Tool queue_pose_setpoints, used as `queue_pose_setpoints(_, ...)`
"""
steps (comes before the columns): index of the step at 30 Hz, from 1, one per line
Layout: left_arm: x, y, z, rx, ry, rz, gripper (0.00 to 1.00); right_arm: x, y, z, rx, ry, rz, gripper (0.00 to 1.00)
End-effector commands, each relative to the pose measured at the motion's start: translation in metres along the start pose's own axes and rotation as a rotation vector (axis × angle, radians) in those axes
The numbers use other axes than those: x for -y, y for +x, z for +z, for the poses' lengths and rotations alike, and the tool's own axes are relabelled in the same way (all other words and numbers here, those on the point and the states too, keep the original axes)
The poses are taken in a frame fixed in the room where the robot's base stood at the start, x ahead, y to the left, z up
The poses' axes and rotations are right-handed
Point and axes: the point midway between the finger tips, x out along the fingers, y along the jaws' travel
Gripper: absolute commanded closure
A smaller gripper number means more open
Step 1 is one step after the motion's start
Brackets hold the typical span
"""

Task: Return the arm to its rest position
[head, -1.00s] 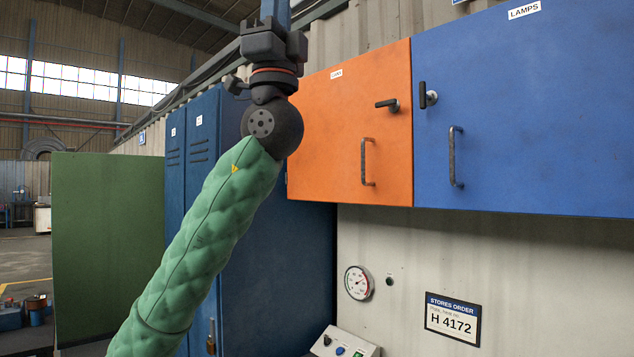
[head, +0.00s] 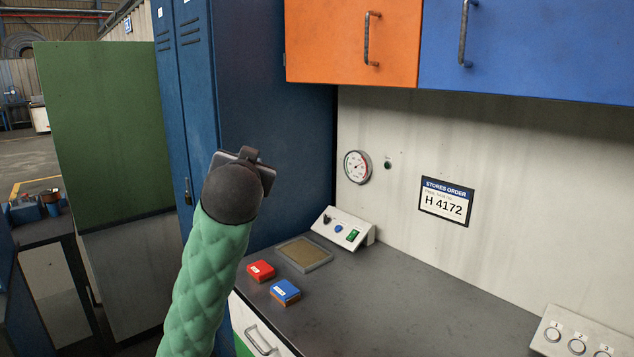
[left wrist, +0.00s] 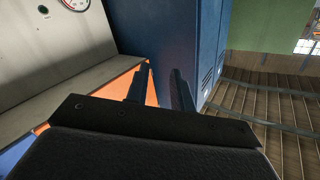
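My left arm, in a green padded sleeve (head: 208,285), rises from the bottom of the head view, left of the middle. Its dark wrist ball hides most of my left gripper (head: 247,154), which points away in front of the blue locker. In the left wrist view, the two fingers of my left gripper (left wrist: 163,68) stand apart with nothing between them. My right arm and gripper are not in view.
A grey worktop (head: 390,310) carries a red box (head: 261,271), a blue box (head: 285,291), a shallow tray (head: 323,265) and a switch box (head: 343,228). Blue lockers (head: 265,110) stand behind my arm. Orange (head: 335,40) and blue (head: 540,50) cupboards hang above.

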Motion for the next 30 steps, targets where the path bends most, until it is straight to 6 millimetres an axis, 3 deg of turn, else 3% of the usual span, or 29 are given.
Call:
queue_pose_setpoints(1,-0.010,-0.002,0.024,0.043,-0.008,0.038,0.76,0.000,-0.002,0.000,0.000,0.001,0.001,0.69)
queue_pose_setpoints(3,-0.023,-0.005,0.052,0.096,-0.019,0.088,0.76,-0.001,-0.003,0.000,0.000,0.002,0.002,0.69)
queue_pose_setpoints(9,-0.056,-0.023,0.128,0.231,-0.048,0.214,0.76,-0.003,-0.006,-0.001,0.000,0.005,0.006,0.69)
queue_pose_setpoints(20,-0.103,-0.071,0.248,0.419,-0.106,0.373,0.76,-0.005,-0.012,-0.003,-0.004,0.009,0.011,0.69)
queue_pose_setpoints(30,-0.131,-0.130,0.353,0.605,-0.152,0.441,0.76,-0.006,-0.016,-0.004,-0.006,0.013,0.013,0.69)
